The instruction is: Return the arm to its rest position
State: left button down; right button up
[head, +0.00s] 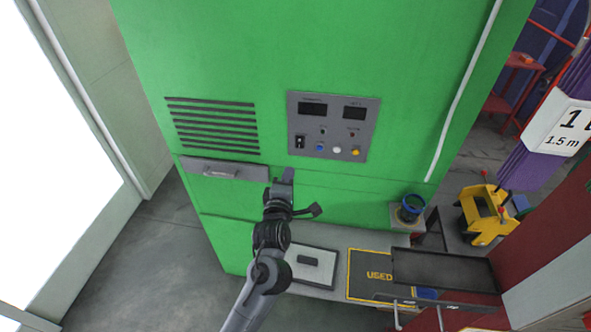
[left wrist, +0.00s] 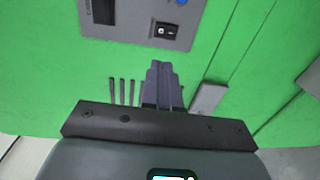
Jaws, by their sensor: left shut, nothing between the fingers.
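My left gripper (head: 284,180) is raised in front of the green cabinet (head: 290,50), just below the grey control panel (head: 330,150). In the left wrist view its two fingers (left wrist: 162,82) are together and hold nothing. The panel carries two dark displays, a black rocker switch (head: 300,141) and blue, white and yellow buttons. The rocker switch (left wrist: 166,31) shows beyond the fingertips in the left wrist view, apart from them. My right gripper is in neither view.
A grey drawer front (head: 224,168) sits left of the gripper. Floor at lower left is clear.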

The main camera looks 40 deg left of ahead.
pick_arm(q)
jog(key=s+d+f+m+g+h+p, duration=0.2)
jog(key=s+d+m+g+p, duration=0.1)
jog(key=s+m, duration=0.5)
jog(key=s+d+f+m+g+h+p, duration=0.2)
jog(key=s+d+m+g+h+p, duration=0.1)
jog(key=s+m, duration=0.6)
jog(key=s+d+f+m+g+h+p, duration=0.3)
jog(key=s+d+m+g+p, duration=0.2)
jog(key=s, duration=0.8)
jog(key=d+m, duration=0.3)
jog(key=shift+s+m+g, duration=0.2)
jog(key=shift+m+g, duration=0.1)
jog(key=shift+g, duration=0.1)
jog(key=c, duration=1.8)
grip_release()
